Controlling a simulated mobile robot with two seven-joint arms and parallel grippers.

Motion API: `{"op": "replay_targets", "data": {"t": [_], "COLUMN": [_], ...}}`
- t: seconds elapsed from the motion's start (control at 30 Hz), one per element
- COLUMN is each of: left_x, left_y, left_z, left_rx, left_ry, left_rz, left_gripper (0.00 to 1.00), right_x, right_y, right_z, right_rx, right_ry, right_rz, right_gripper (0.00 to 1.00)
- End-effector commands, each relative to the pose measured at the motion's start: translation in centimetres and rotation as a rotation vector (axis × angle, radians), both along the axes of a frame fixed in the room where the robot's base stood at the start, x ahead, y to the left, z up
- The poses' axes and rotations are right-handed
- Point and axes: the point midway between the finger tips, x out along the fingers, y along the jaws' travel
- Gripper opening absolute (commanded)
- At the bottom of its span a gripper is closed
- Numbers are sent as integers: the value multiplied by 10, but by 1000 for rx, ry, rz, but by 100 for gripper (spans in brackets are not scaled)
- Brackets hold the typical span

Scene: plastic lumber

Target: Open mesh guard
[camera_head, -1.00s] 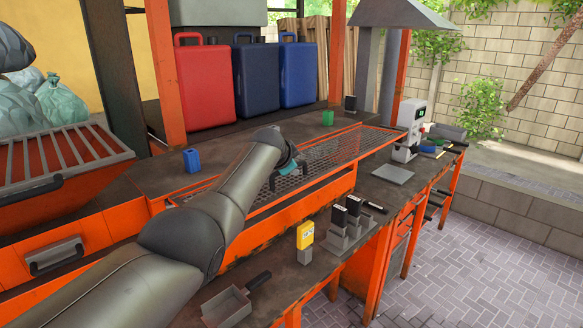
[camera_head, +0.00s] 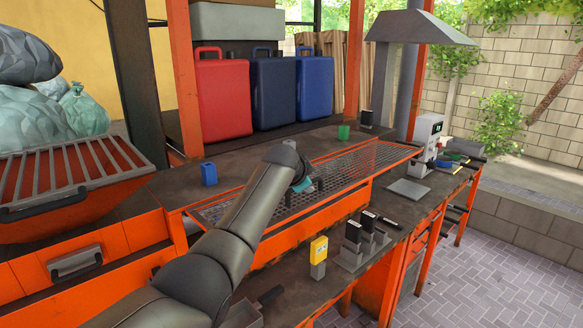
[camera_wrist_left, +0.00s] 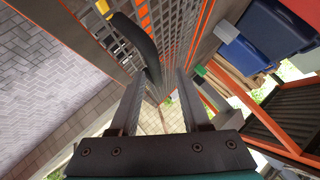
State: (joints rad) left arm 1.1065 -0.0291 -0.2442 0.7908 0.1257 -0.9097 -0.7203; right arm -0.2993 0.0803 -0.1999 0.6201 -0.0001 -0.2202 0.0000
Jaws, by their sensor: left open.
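The mesh guard (camera_head: 345,172) is a grey metal grid in an orange frame. It lies along the workbench and looks closed. In the left wrist view the mesh (camera_wrist_left: 185,28) fills the upper middle, with a black curved handle (camera_wrist_left: 138,42) on it. My left gripper (camera_head: 303,186) is over the front side of the mesh. In the left wrist view my left gripper (camera_wrist_left: 160,78) is open, and the lower end of the handle shows between its fingertips. I cannot tell whether the fingers touch it. My right gripper is not in view.
Red (camera_head: 221,95) and blue suitcases (camera_head: 273,92) stand behind the bench. A blue block (camera_head: 209,174) and a green block (camera_head: 343,132) sit on the bench top. A yellow-topped item (camera_head: 318,250) and black-topped holders (camera_head: 353,240) stand on the front ledge. A white device (camera_head: 427,140) stands at right.

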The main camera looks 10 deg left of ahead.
Motion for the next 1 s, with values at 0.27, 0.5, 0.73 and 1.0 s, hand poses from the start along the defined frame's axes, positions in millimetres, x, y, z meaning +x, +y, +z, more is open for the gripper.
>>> {"op": "replay_targets", "data": {"t": [0.27,0.5,0.73,1.0], "left_x": [-17,-35,-55,-82], "left_y": [2,5,8,11], "left_z": [12,24,39,58], "left_rx": [0,0,1,1], "left_ry": [-3,-4,-5,-7], "left_rz": [0,1,1,2], "left_gripper": [47,47,47,47], "right_x": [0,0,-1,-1], "right_y": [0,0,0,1], "right_z": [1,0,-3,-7], "right_rx": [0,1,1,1], "right_ry": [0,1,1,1], "right_rz": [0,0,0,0], "right_gripper": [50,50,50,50]}}
